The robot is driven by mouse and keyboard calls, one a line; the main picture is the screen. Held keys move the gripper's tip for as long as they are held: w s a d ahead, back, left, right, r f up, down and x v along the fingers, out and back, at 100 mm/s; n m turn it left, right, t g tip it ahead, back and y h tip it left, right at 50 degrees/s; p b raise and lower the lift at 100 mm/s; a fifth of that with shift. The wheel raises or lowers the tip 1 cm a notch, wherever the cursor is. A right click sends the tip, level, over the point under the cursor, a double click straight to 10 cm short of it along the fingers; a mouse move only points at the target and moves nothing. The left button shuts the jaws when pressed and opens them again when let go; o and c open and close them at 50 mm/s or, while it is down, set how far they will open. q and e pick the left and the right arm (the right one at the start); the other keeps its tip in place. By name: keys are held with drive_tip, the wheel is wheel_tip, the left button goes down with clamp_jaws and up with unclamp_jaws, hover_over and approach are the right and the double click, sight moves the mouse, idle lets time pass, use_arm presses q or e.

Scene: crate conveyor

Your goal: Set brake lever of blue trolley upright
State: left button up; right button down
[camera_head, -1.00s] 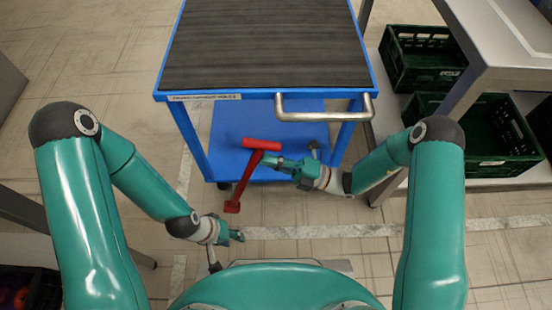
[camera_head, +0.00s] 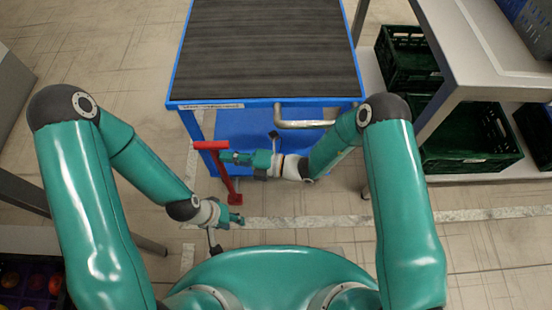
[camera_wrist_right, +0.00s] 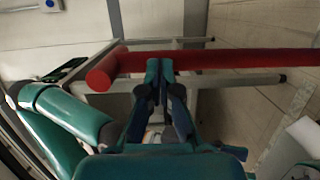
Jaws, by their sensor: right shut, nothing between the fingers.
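The blue trolley (camera_head: 257,104) stands ahead of me in the head view, with a dark ribbed top and a metal handle (camera_head: 303,124). Its red brake lever (camera_head: 212,146) has a crossbar on a thin shaft that runs down to a red foot near the floor. In the head view the shaft leans a little left of the foot. My right gripper (camera_head: 230,157) is shut and empty, its tips at the lever just under the crossbar. The right wrist view shows the closed fingertips (camera_wrist_right: 160,66) against or very near a red bar (camera_wrist_right: 215,61). My left gripper (camera_head: 236,219) is low near the foot; its jaw state is unclear.
A grey table (camera_head: 480,50) stands at right with green crates (camera_head: 470,137) on its lower shelf. A crate with round fruit (camera_head: 35,285) is at lower left. The floor between me and the trolley is open.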

drive_tip(key=shift+a, duration=0.25)
drive_tip(key=p+v, duration=0.2)
drive_tip(key=v, duration=1.2)
drive_tip(key=shift+d+f, duration=0.15)
drive_tip(key=shift+d, duration=0.1)
drive_tip(key=shift+w+a, duration=0.1)
